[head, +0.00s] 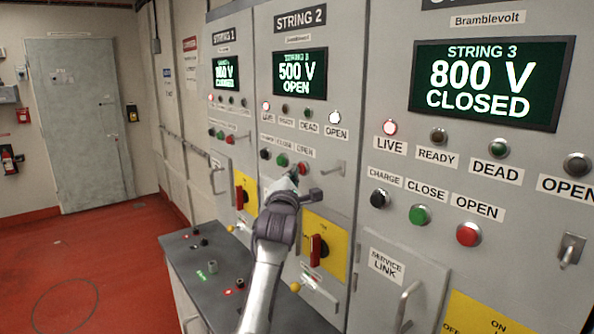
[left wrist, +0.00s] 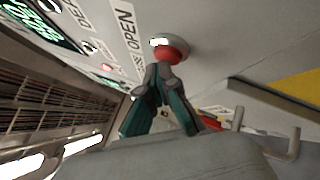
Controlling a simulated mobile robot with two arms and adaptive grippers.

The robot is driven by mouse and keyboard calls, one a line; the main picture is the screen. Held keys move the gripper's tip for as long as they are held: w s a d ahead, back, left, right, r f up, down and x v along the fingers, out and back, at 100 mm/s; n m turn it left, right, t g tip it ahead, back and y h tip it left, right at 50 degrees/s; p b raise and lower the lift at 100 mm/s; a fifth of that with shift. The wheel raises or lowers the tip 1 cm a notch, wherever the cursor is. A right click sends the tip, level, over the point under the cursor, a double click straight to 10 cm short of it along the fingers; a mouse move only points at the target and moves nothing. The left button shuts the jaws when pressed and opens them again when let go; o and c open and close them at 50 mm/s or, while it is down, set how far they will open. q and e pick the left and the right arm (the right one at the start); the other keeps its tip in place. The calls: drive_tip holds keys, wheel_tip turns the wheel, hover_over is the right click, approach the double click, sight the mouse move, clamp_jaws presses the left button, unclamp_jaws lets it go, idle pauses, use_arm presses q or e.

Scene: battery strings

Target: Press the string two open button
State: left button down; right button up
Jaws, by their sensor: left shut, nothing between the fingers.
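The STRING 2 panel (head: 338,60) has a display (head: 300,74) reading 500 V OPEN. Its LIVE lamp (head: 266,106) and white OPEN lamp (head: 335,117) are lit. The black charge button (head: 265,153) and green close button (head: 282,159) show below. The red open button (head: 302,168) is partly hidden by my left gripper (head: 294,174). In the left wrist view, my left gripper (left wrist: 164,72) is shut and empty, its tips at the red open button (left wrist: 172,53) beside an OPEN label (left wrist: 124,27). The tips overlap the button's edge; I cannot tell whether it is pushed in.
The STRING 3 panel (head: 400,135) reads 800 V CLOSED, with its own buttons. A yellow plate with a red handle (head: 318,250) sits below my gripper. A dark-topped bench (head: 190,262) with small knobs stands in front. The red floor is clear at left.

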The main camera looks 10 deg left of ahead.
idle(0.4)
use_arm(q)
drive_tip(key=shift+w+d+b, duration=0.2)
drive_tip(key=shift+d+b, duration=0.1)
drive_tip(key=shift+b, duration=0.05)
drive_tip(key=shift+r, duration=0.15)
idle(0.3)
drive_tip(key=shift+s, duration=0.1)
drive_tip(key=s+a+p, duration=0.1)
drive_tip(key=s+a, duration=0.1)
drive_tip(key=s+a+p, duration=0.1)
drive_tip(key=s+p, duration=0.1)
drive_tip(key=shift+s+a+f, duration=0.2)
drive_tip(key=shift+s+a, duration=0.1)
drive_tip(key=shift+a, duration=0.1)
idle(0.6)
